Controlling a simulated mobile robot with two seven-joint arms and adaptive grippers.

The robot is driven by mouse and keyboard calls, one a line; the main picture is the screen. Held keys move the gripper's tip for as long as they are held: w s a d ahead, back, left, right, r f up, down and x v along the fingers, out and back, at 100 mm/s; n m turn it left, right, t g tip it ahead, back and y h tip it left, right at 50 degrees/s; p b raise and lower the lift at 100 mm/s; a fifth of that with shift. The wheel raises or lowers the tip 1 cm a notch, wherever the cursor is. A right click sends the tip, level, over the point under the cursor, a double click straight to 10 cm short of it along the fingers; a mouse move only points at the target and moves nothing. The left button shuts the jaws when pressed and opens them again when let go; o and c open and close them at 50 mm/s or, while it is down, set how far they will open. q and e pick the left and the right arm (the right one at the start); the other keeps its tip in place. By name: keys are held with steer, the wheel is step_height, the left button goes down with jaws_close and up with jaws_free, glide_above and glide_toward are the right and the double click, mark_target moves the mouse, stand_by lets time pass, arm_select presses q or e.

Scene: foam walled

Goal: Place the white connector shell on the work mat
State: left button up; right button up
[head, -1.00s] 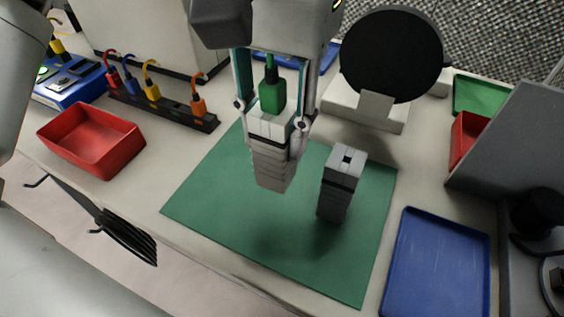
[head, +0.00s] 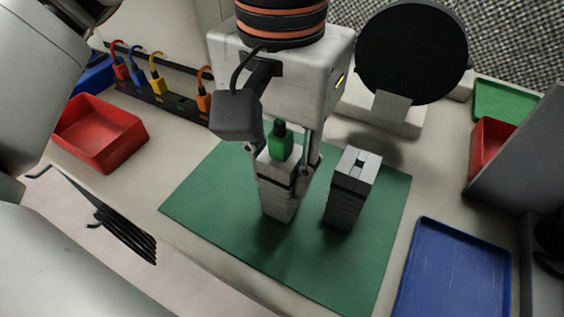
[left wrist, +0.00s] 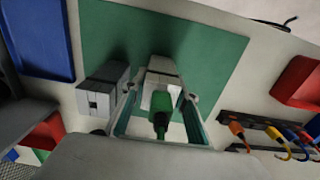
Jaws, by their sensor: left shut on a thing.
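My left gripper (head: 284,170) is shut on the white connector shell (head: 277,197), with one finger on either side of it. The shell is a pale, upright, ribbed block with a green plug (head: 280,142) in its top. It is over the middle of the green work mat (head: 215,190); its lower end is at or just above the mat, and I cannot tell if they touch. In the left wrist view the shell (left wrist: 163,67) sits between the fingers, with the green plug (left wrist: 160,112) nearest the camera. My right gripper is not in view.
A similar grey block (head: 347,202) stands close to the right of the held shell. A blue tray (head: 455,275) lies right of the mat, a red bin (head: 100,140) left. A rack (head: 165,95) of coloured plugs and a black disc (head: 412,50) are behind. The mat's front is clear.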

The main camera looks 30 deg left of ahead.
arm_select(q)
steer(key=o, duration=1.2)
steer(key=shift+c, duration=0.2)
step_height(320, 180, up, 12)
steer(key=p, duration=0.3)
steer(key=shift+r, duration=0.15)
steer(key=shift+s, duration=0.1)
